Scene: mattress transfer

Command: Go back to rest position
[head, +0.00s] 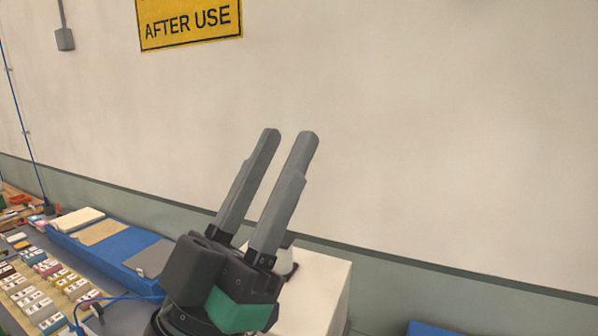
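My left gripper (288,136) stands in the middle of the head view with its two long grey fingers pointing up and a little right. The fingers are apart, with a gap between them and nothing held. The pale wall shows behind them. My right gripper is not in the view.
A white box (318,298) stands behind the gripper's base. A blue tray (128,270) with flat pads lies at the lower left, beside several small parts on a bench. A yellow sign (190,20) hangs on the wall (450,130). A blue object (428,329) shows at the bottom right.

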